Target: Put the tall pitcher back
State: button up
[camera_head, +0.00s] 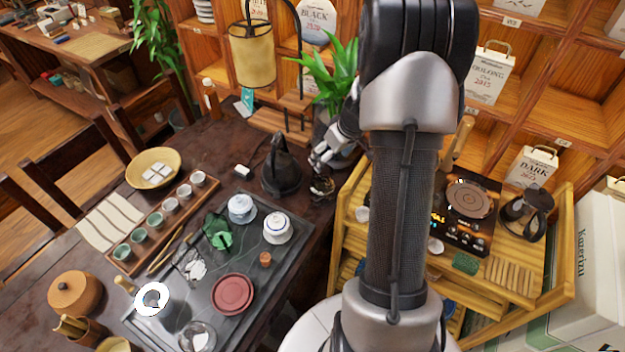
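I cannot tell for certain which vessel is the tall pitcher. A glass vessel with a dark handle (526,214) stands upright on the right side of the wooden cart (556,262). My gripper (318,166) is behind my arm, low over the dark table by the green plant. A small dark, shiny object (322,187) shows just below it; I cannot tell whether they touch. The fingers are small and partly hidden.
A black kettle (281,168) stands left of my gripper. White lidded bowls (277,228), a red round dish (232,293) and small cups crowd the tray area. A potted plant (330,75) and a hanging lamp (252,55) rise behind. Some table behind the kettle is bare.

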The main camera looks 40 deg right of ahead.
jog(key=s+a+r+n, duration=0.1)
jog(key=s+a+r, duration=0.2)
jog(key=a+r, duration=0.7)
jog(key=s+a+r, duration=0.2)
jog(key=a+r, duration=0.6)
jog(key=a, duration=0.3)
jog(key=s+a+r, duration=0.1)
jog(key=s+a, duration=0.3)
jog(key=s, duration=0.5)
jog(key=s+a+r+m, duration=0.1)
jog(key=s+a+r, duration=0.1)
jog(key=s+a, duration=0.3)
jog(key=s, duration=0.4)
jog(key=shift+r, duration=0.3)
jog(key=shift+a, duration=0.1)
notch_tip(320, 180, down, 3)
jog(key=b, duration=0.2)
jog(key=shift+r+b, duration=0.2)
jog(key=shift+b, duration=0.1)
